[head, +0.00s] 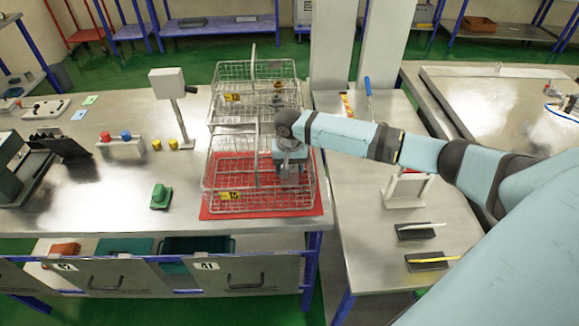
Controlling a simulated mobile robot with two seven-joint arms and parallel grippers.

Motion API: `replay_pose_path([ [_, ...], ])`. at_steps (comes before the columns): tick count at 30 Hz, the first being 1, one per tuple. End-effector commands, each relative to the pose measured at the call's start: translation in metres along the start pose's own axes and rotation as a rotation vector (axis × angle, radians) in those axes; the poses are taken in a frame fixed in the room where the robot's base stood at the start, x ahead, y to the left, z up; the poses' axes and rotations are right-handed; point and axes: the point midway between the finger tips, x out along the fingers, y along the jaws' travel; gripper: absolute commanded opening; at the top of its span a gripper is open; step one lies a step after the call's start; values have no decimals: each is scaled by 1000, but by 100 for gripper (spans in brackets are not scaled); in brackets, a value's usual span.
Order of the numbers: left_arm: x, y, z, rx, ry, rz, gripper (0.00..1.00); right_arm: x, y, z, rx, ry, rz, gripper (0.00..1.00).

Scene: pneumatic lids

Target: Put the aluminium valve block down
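My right gripper (291,165) reaches in from the right and points down into the front wire basket (240,203). A small grey metal piece (290,178) shows at the fingertips; it may be the aluminium valve block or part of the gripper. The fingers are too small and covered to tell whether they are open or shut, or whether the piece touches the basket floor. The front basket stands on a red mat (312,207) and has a yellow label. My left gripper is not in view.
A second wire basket (228,72) stands directly behind, with small items in it. Raised handles rise over both baskets. A grey box on a post (167,83), a green object (160,196) and a button fixture (121,148) stand left. Bare bench (105,200) lies front left.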

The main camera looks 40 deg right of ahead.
Motion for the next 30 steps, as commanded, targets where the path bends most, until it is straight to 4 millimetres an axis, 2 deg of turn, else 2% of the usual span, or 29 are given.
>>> replay_pose_path([
  [2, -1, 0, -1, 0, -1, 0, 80, 1, 0, 0, 0, -1, -1, 11],
  [3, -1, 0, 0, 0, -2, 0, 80, 2, 0, 0, 0, -1, 0, 64],
  [5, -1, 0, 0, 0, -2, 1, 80, 2, 0, 0, 0, -1, 0, 78],
  [6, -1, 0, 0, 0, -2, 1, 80, 2, 0, 0, 0, -1, 0, 81],
  [14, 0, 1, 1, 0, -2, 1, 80, 1, 0, 0, 0, 0, 0, 81],
  [17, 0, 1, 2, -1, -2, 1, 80, -6, 0, -1, 1, 1, 0, 81],
  [20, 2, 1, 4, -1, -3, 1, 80, -21, 0, -1, 1, 2, -2, 81],
  [30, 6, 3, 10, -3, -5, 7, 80, -92, 0, -1, 1, 1, -2, 81],
])
